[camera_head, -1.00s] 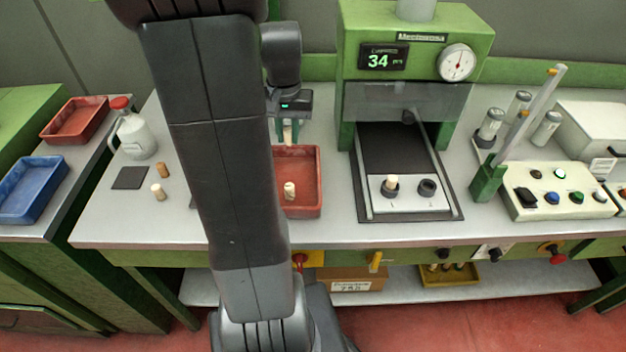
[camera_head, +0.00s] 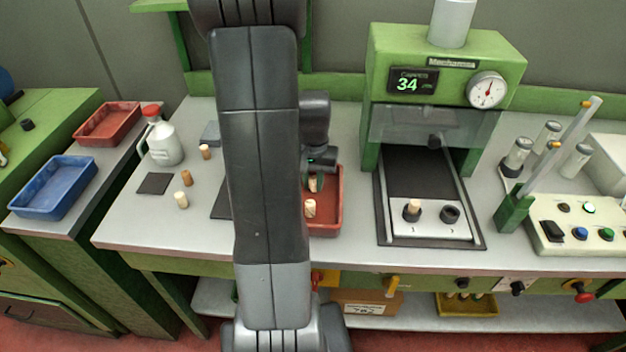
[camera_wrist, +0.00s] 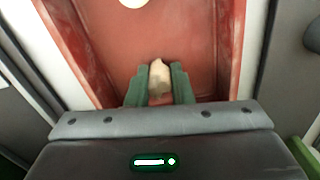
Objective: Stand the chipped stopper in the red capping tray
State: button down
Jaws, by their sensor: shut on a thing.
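The red tray (camera_head: 335,222) lies on the central bench, partly hidden behind my arm. My gripper (camera_head: 314,178) is low over its far part, shut on a tan cork stopper (camera_head: 313,184). In the wrist view the held stopper (camera_wrist: 159,74) is between the green fingers (camera_wrist: 160,88), with an uneven-looking top and the tray's red floor (camera_wrist: 205,55) around it. I cannot tell whether its lower end touches the floor. Another pale stopper (camera_head: 310,208) stands in the tray nearer the front; its edge shows at the top of the wrist view (camera_wrist: 133,2).
Several loose stoppers (camera_head: 181,200) stand on the bench at left, near a dark pad (camera_head: 154,184) and a white jug (camera_head: 164,140). A green press (camera_head: 440,60) with a stopper in its plate (camera_head: 412,208) is right of the tray. Blue (camera_head: 50,190) and red (camera_head: 105,125) trays sit far left.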

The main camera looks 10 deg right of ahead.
aim_at(313, 177)
jog(key=shift+f, duration=0.2)
jog(key=c, duration=1.3)
grip_release()
jog(key=shift+r, duration=0.1)
notch_tip(313, 177, up, 12)
jog(key=shift+r, duration=0.15)
